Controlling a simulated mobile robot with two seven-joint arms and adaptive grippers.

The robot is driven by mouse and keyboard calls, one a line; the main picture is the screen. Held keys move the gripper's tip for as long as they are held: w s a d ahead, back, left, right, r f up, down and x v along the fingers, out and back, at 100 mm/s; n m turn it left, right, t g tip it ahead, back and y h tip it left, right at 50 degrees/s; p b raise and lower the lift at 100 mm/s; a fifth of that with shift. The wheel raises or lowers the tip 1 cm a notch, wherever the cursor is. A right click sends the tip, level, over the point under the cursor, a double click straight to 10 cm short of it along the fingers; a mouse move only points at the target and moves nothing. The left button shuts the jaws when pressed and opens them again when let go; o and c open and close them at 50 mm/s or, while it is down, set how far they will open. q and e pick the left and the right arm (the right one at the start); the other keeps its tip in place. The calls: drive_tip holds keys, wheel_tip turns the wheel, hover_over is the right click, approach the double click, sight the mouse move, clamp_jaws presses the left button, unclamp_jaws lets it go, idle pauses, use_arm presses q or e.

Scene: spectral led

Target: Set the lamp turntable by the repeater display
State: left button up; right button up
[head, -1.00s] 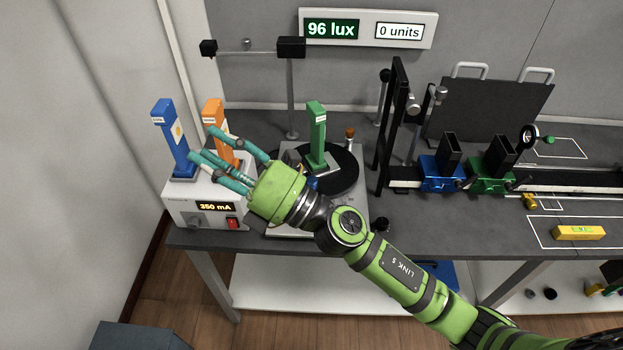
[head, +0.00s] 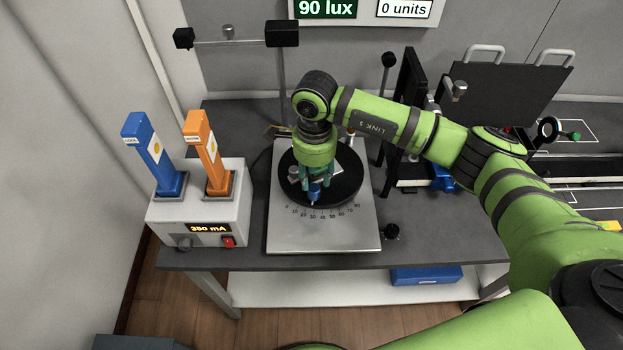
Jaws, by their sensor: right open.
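The lamp turntable is a black disc (head: 346,190) on a grey plate (head: 350,235) with a degree scale along its front. A small blue knob (head: 314,191) sits near the disc's front edge. My right gripper (head: 315,187) points down over the disc, open, with its teal fingers around or just above the knob; I cannot tell whether they touch it. The green lamp is hidden behind my wrist. The repeater display (head: 328,9) on the back wall reads 90 lux, cut by the top edge. My left gripper is not in view.
A white supply box (head: 200,228) reading 350 mA stands left, holding a blue lamp (head: 149,150) and an orange lamp (head: 208,152). A black screen frame (head: 405,110) stands right.

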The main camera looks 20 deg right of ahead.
sight(315, 188)
wheel_tip(315, 188, down, 4)
drive_tip(key=shift+p, duration=0.65)
drive_tip(key=shift+f, duration=0.7)
drive_tip(key=shift+w, duration=0.1)
drive_tip(key=c, duration=0.6)
clamp_jaws()
drive_tip(key=shift+f, duration=0.1)
drive_tip(key=shift+d+f+b, duration=0.1)
drive_tip(key=shift+b, duration=0.65)
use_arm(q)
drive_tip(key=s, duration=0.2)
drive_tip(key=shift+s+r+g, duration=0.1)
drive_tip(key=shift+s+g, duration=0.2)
use_arm(e)
drive_tip(key=shift+r, duration=0.2)
